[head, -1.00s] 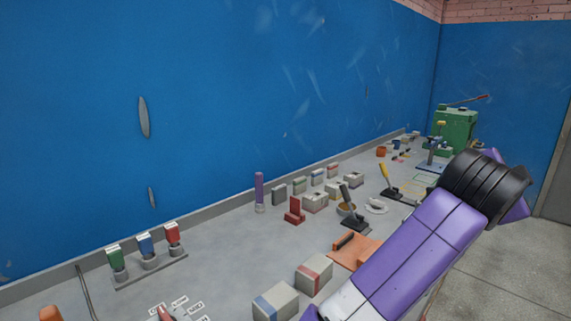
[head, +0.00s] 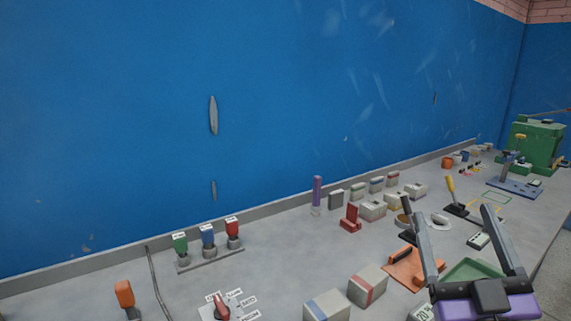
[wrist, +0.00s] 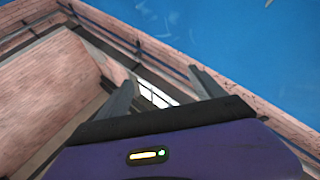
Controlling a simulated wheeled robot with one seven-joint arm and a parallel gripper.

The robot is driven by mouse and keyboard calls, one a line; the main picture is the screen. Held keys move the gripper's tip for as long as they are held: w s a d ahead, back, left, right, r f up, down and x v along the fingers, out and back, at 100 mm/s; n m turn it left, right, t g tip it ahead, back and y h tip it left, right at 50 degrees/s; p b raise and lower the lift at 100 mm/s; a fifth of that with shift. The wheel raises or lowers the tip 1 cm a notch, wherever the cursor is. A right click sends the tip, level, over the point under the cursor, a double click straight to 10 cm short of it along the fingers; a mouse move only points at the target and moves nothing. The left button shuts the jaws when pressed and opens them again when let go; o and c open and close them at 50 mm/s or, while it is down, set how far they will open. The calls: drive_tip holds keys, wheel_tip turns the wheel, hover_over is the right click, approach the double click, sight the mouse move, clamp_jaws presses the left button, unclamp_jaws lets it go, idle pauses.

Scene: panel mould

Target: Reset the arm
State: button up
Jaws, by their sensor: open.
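My gripper (head: 462,245) shows at the lower right of the head view, with its two grey fingers spread apart and pointing up. Nothing is between the fingers. It is in front of the bench (head: 285,235), and from this view its height above the bench is hard to tell. In the wrist view my gripper (wrist: 160,85) is also open and empty, and beyond it are the upper blue wall and brickwork.
A green tray (head: 470,270), an orange block (head: 412,268) and grey boxes with blue (head: 327,305) and red (head: 367,285) bands lie near my gripper. Levers, switches and a rotary selector (head: 222,308) stand along the bench. A blue wall (head: 120,130) runs behind.

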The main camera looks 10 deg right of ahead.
drive_tip(key=s+a+f+n+g+y, duration=0.1)
drive_tip(key=s+a+f+n+y, duration=0.1)
drive_tip(key=s+a+f+y, duration=0.45)
drive_tip(key=s+a+f+n+g+y, duration=0.1)
drive_tip(key=s+a+f+g, duration=0.15)
drive_tip(key=s+f, duration=0.45)
drive_tip(key=s+a+f+m+g, duration=0.1)
drive_tip(key=s+a+f+g, duration=0.1)
drive_tip(key=s+f, duration=0.5)
drive_tip(key=s+a+f+m+g+p, duration=0.1)
drive_tip(key=s+a+f+m+g, duration=0.1)
drive_tip(key=s+f, duration=0.5)
drive_tip(key=shift+s+g+h, duration=0.35)
drive_tip(key=shift+s+g, duration=0.3)
drive_tip(key=shift+s, duration=0.25)
